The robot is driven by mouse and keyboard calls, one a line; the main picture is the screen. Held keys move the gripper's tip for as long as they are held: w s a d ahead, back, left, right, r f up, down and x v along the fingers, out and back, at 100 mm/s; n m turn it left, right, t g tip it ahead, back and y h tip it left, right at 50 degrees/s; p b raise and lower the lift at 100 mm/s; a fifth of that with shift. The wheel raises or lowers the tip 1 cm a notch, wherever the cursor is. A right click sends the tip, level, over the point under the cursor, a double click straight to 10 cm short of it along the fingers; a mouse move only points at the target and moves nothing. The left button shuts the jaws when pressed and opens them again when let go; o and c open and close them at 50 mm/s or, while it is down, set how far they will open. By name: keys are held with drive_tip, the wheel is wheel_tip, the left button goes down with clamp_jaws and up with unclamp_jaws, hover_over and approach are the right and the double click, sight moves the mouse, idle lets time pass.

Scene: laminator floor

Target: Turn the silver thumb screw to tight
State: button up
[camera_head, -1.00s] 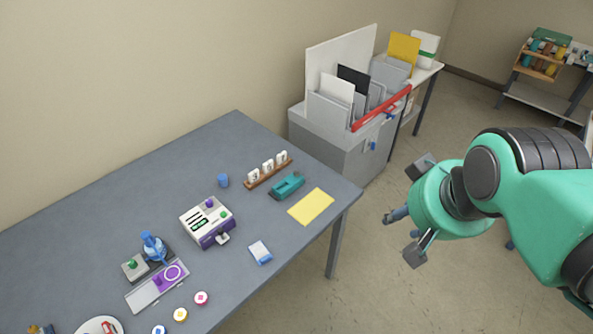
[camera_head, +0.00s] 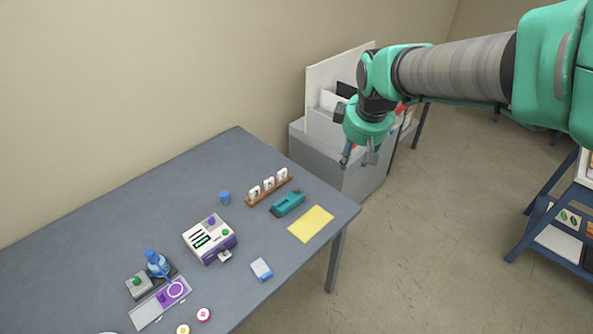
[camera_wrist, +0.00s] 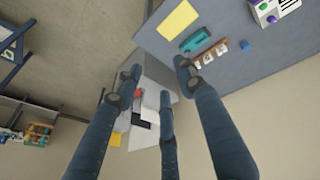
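I cannot make out a silver thumb screw in either view. My gripper (camera_head: 358,158) hangs in front of the grey cabinet (camera_head: 322,171), past the table's right corner, and hides part of it. In the wrist view my gripper (camera_wrist: 158,88) has its fingers spread apart with nothing held between them. A white and purple machine (camera_head: 208,240) with green and purple knobs stands on the table, well left of my gripper. Its upper part also shows at the top right of the wrist view (camera_wrist: 272,10).
A blue-framed shelf (camera_head: 553,235) stands at the right. Floor between them is clear.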

drive_tip(key=w+a+f+n+p, duration=0.1)
drive_tip(key=w+a+f+n, duration=0.15)
drive_tip(key=w, duration=0.45)
drive_tip(key=n+g+p, duration=0.2)
drive_tip(key=n+p, duration=0.2)
drive_tip(key=n, duration=0.4)
hover_over(297, 189)
drive_tip(key=s, duration=0.4)
wheel_tip(297, 189, down, 24)
drive_tip(key=shift+w+m, duration=0.25)
drive_tip(key=shift+f, duration=0.1)
drive_tip(key=shift+w+f+p, duration=0.1)
drive_tip(key=shift+w+f, duration=0.35)
drive_tip(key=shift+f, duration=1.75)
drive_tip(key=shift+w+f+p, duration=0.1)
drive_tip(key=shift+w+f, duration=0.4)
drive_tip(key=shift+f, duration=1.75)
drive_tip(key=shift+w+f+p, duration=0.1)
drive_tip(key=shift+w+f, duration=0.35)
drive_tip(key=shift+f, duration=1.75)
clamp_jaws()
